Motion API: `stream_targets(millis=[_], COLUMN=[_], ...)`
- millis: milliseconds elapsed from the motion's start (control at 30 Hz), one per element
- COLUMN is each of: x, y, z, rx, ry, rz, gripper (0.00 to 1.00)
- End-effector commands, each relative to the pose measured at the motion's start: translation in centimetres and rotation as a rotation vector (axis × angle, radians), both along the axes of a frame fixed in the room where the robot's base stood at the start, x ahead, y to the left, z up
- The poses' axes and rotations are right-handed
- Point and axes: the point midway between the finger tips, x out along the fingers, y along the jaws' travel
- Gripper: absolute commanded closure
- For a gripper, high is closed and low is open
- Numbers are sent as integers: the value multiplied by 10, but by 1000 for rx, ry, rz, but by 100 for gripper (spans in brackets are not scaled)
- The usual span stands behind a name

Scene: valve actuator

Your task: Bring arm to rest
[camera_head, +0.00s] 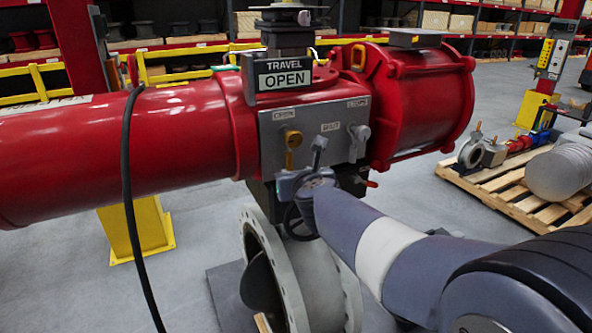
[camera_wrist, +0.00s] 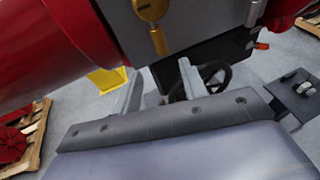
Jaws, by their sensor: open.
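My gripper (camera_head: 303,178) is at the grey control panel (camera_head: 312,128) on the red actuator (camera_head: 190,135), in front of its lower edge. In the wrist view its two fingers (camera_wrist: 160,72) are apart, with nothing held between them. A gold lever (camera_head: 292,150) hangs at the panel's left; it also shows above the fingers in the wrist view (camera_wrist: 155,25). A silver lever (camera_head: 358,142) is at the panel's right. The sign (camera_head: 284,79) above reads "TRAVEL OPEN". I cannot tell whether my gripper touches the panel.
A black handwheel (camera_head: 300,222) is just below my gripper, partly hidden. A grey flanged valve (camera_head: 290,270) stands under the actuator. A black hose (camera_head: 130,200) hangs at the left. A pallet (camera_head: 495,185) with parts is at the right. Floor between is clear.

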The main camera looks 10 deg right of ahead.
Motion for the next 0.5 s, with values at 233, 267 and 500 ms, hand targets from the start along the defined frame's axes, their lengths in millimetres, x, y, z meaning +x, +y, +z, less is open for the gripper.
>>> stream_targets(millis=[233, 267, 500], x=[-2, -2, 6], y=[0, 0, 0], z=[0, 0, -3], rx=[0, 0, -1], ry=[0, 0, 0], rz=[0, 0, 0], gripper=[59, 59, 59])
